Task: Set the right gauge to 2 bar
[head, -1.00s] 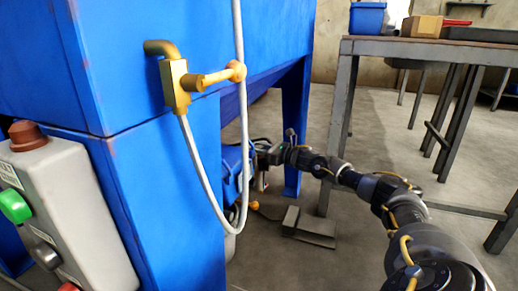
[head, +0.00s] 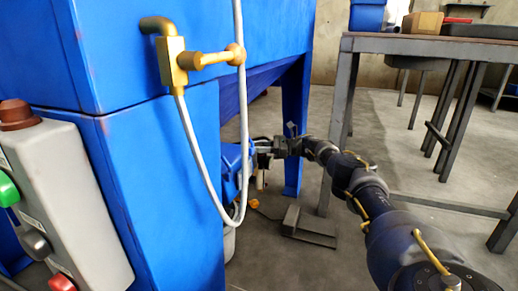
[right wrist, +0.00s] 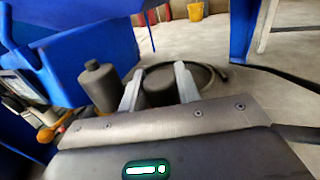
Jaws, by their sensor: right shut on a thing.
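My right gripper (right wrist: 160,72) has its two pale fingers on either side of a dark round knob (right wrist: 158,90) and is shut on it. A second dark cylinder with a narrower top (right wrist: 98,86) stands just left of the fingers. In the head view my right gripper (head: 262,150) reaches a blue housing (head: 232,165) beside the blue machine (head: 165,190). A pale panel (right wrist: 18,86) shows at the left edge of the wrist view; I cannot tell whether it is a gauge. No gauge reading is legible. My left gripper is not in view.
A brass valve (head: 173,65) with a grey hose (head: 200,180) hangs on the machine's front. A grey control box (head: 75,190) with buttons is at left. A metal table (head: 400,46) stands at right. A dark pedal (head: 308,228) lies on the floor.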

